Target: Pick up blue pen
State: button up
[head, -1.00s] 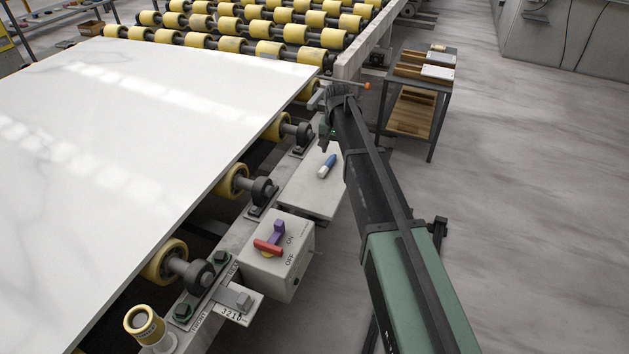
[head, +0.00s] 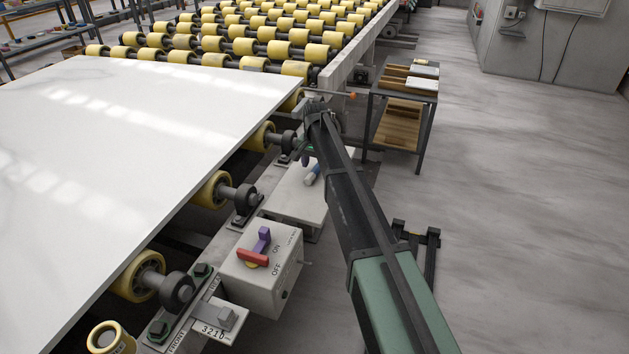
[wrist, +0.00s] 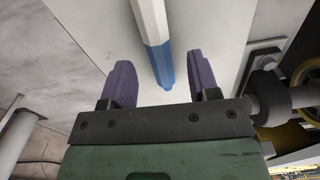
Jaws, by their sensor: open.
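The blue pen (head: 312,174), a thick white and blue marker shape, lies on a pale grey plate (head: 290,202) beside the slab. In the wrist view the pen (wrist: 153,40) points toward my gripper with its blue end nearest. My gripper (wrist: 163,72) is open, with one purple finger on each side of the pen's blue end and a gap on both sides. In the head view my gripper (head: 306,157) is at the pen's far end, partly hidden by my arm. I cannot tell its exact height above the plate.
The white stone slab (head: 130,140) lies on yellow rollers to the left. A switch box (head: 260,266) with a red and purple handle stands in front of the plate. A small cart (head: 400,115) stands behind on the right. Open floor (head: 530,180) lies to the right.

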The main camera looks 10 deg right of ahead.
aim_at(315, 169)
notch_tip(315, 169, down, 3)
jog(key=shift+b, duration=0.65)
jog(key=shift+r, duration=0.25)
jog(key=c, duration=0.9)
notch_tip(315, 169, up, 20)
jog(key=p, duration=2)
jog(key=shift+r+p, duration=0.1)
jog(key=shift+p, duration=0.2)
